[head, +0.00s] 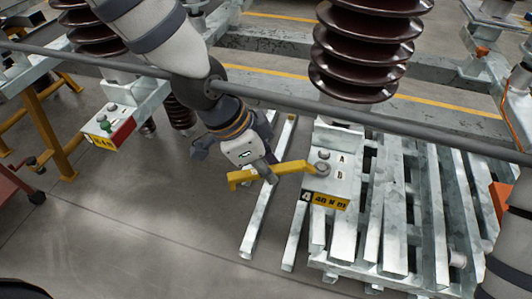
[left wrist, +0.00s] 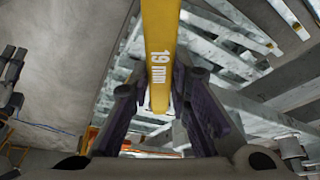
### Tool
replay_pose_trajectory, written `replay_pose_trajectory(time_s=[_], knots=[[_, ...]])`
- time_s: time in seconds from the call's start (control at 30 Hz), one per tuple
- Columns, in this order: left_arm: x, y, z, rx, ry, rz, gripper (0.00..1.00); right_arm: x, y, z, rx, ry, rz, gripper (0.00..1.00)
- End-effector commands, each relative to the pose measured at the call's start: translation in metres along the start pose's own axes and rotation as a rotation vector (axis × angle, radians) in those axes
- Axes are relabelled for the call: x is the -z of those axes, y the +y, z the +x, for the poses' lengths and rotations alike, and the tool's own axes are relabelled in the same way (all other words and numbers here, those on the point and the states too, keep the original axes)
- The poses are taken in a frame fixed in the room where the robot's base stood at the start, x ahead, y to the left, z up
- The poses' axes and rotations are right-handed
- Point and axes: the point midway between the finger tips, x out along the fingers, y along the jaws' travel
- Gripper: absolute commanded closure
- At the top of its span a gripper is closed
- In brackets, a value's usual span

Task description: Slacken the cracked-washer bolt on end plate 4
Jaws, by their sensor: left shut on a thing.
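My left gripper (head: 266,174) is shut on a yellow wrench (head: 293,167). In the left wrist view the wrench (left wrist: 160,45) stands between the two fingers (left wrist: 160,100) and reads "19 mm". In the head view its far end reaches the bolt (head: 322,168) by the letter B on end plate 4 (head: 343,172). I cannot tell whether it is seated around the bolt head. Another bolt (head: 323,155) sits by the letter A. The plate's front has a "4" and a yellow torque label (head: 325,200). Any crack in a washer is too small to see. My right gripper is out of view.
A brown ribbed insulator (head: 365,50) rises behind the plate. A grey pipe (head: 400,128) crosses the view. Galvanised beams (head: 400,220) lie at the right.

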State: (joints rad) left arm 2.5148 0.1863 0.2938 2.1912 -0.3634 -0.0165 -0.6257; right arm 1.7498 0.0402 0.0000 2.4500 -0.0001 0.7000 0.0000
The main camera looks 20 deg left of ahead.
Motion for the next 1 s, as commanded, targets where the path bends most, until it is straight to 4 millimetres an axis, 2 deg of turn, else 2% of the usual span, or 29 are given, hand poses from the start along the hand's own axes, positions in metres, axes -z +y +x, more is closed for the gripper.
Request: replay_pose_trajectory(time_s=[0.27,0.57,0.8,0.87,1.0], knots=[[0.001,0.000,-0.001,0.006,0.002,-0.013,1.00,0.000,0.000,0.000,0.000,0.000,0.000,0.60],[0.010,0.000,-0.020,0.006,0.004,-0.009,1.00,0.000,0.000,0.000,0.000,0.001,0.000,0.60],[0.010,-0.001,-0.020,0.001,0.004,-0.004,1.00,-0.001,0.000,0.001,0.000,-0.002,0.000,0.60],[0.010,-0.008,-0.018,-0.024,0.006,0.040,1.00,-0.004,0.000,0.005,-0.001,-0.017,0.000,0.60],[0.011,-0.034,-0.010,-0.118,0.005,0.237,1.00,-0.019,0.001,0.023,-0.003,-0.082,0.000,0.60]])
